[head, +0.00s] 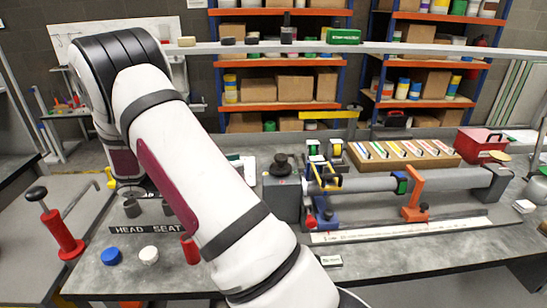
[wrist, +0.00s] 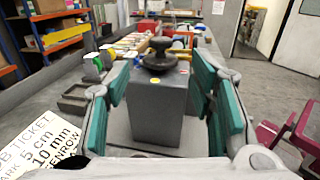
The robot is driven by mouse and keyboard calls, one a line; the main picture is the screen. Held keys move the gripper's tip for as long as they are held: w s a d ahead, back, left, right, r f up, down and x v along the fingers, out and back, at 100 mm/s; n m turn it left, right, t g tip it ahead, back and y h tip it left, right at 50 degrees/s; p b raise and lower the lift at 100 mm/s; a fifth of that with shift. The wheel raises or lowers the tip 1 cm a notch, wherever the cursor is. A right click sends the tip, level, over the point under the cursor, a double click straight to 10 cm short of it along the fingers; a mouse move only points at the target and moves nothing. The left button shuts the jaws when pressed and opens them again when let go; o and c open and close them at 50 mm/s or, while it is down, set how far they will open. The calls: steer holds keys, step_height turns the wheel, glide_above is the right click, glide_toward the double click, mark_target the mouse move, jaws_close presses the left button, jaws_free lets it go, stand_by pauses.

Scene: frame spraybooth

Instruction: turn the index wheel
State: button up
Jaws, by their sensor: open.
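The index wheel (head: 282,162) is a dark, stepped round knob on top of a grey box-shaped housing (head: 282,198) on the bench. In the wrist view the wheel (wrist: 158,56) sits upright on the housing (wrist: 158,103), which has a yellow dot and a red dot near its upper edge. My gripper (wrist: 160,80) is open, with teal pads left and right of the housing in the picture. Nothing is between the pads at close range; the wheel and housing look beyond them, and I cannot tell the exact gap. In the head view my arm hides most of the gripper.
Right of the housing are a grey tube with an orange clamp (head: 414,190), a wooden tray of coloured strips (head: 405,152) and a red bin (head: 482,146). Blue (head: 111,256) and white (head: 148,254) caps lie at the front left. A printed sign (wrist: 42,142) lies left of my gripper.

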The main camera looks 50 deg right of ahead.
mark_target(281, 156)
steer(key=p+x, duration=0.2)
steer(key=x, duration=1.1)
steer(key=shift+a+p, duration=0.1)
steer(key=shift+p, duration=0.25)
steer(key=c, duration=1.2)
